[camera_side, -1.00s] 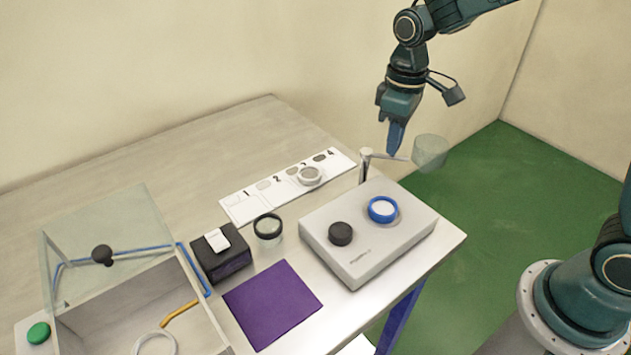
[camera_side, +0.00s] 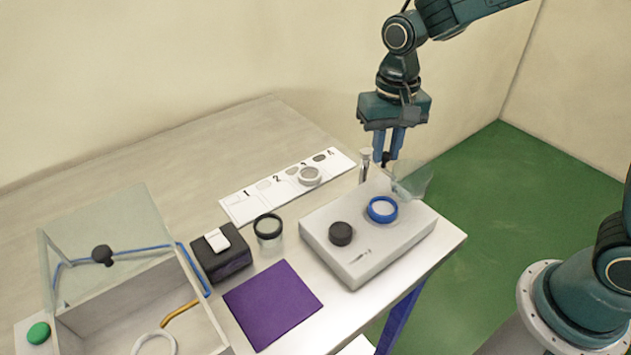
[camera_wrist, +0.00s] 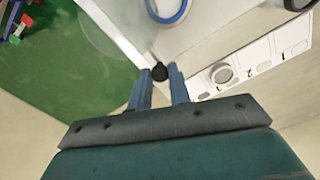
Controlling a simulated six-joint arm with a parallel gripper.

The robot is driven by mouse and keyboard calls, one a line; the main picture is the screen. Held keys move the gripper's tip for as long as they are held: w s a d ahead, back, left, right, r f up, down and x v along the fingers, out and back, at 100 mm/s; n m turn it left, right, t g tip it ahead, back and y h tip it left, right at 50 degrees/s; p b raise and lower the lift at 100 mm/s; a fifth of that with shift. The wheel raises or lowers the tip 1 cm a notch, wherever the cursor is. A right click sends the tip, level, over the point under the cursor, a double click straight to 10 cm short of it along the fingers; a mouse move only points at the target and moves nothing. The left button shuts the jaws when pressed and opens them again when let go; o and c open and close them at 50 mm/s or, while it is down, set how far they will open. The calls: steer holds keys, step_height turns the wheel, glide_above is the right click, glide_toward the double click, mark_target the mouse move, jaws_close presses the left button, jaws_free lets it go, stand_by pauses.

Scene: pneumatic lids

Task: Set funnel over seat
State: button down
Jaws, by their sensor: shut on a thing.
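The clear funnel (camera_side: 413,182) hangs tilted at the right rear of the grey box (camera_side: 345,262), just behind and right of the blue ring seat (camera_side: 371,217). My gripper (camera_side: 389,157) points down above the box's rear edge, shut on the funnel's dark handle end. In the wrist view the dark knob sits between the fingertips (camera_wrist: 160,84), and the faint clear funnel (camera_wrist: 98,32) spreads to the upper left. The blue ring (camera_wrist: 183,12) shows at the top there. The funnel is apart from the ring in the side view; its lower edge is hard to make out.
A metal post (camera_side: 364,166) stands close left of my fingers. A black knob (camera_side: 340,233) sits on the box. A numbered white strip (camera_side: 240,207) with a white ring (camera_side: 309,176), a black-rimmed jar (camera_side: 268,227), a purple mat (camera_side: 273,305) and an open clear-lidded bin lie left.

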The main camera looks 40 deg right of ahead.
steer(key=shift+w+a+m, duration=0.2)
steer(key=shift+a+m, duration=0.25)
steer(key=shift+m, duration=0.7)
steer(key=shift+w+a+m, duration=0.15)
steer(key=shift+a+m, duration=0.3)
steer(key=shift+m, duration=0.7)
steer(key=c, duration=1.3)
jaws_free()
steer(key=shift+r, duration=0.1)
step_height(320, 180, up, 14)
